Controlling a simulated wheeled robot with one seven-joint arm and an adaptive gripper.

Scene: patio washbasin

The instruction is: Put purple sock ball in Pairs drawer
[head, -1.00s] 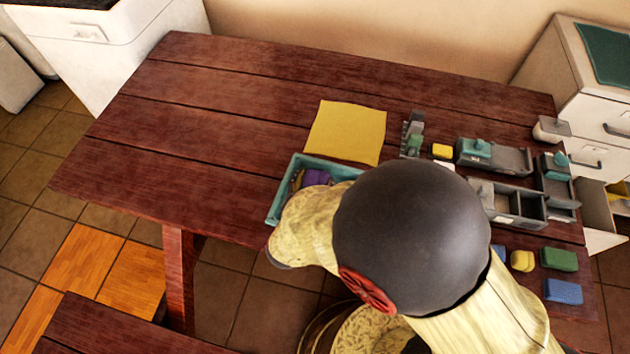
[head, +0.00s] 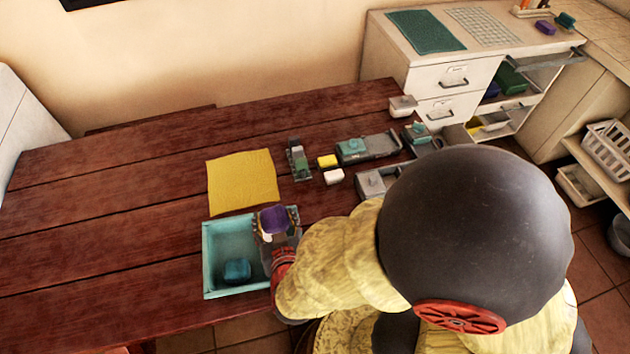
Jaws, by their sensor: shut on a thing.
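My gripper (head: 277,236) is shut on the purple sock ball (head: 273,218) and holds it up over the right side of the teal bin (head: 209,262). The ball appears clear of the bin floor. My arm hides part of the bin's right side. A white drawer cabinet (head: 418,78) stands at the back right. Two of its drawer fronts with dark handles look shut. No drawer label is readable, so I cannot tell which is the Pairs drawer.
A teal-blue bundle (head: 237,271) lies in the bin. A yellow cloth (head: 242,181) lies flat behind it. Grey trays (head: 370,147) and small yellow and white blocks sit on the right of the wooden table (head: 110,210). The table's left side is clear.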

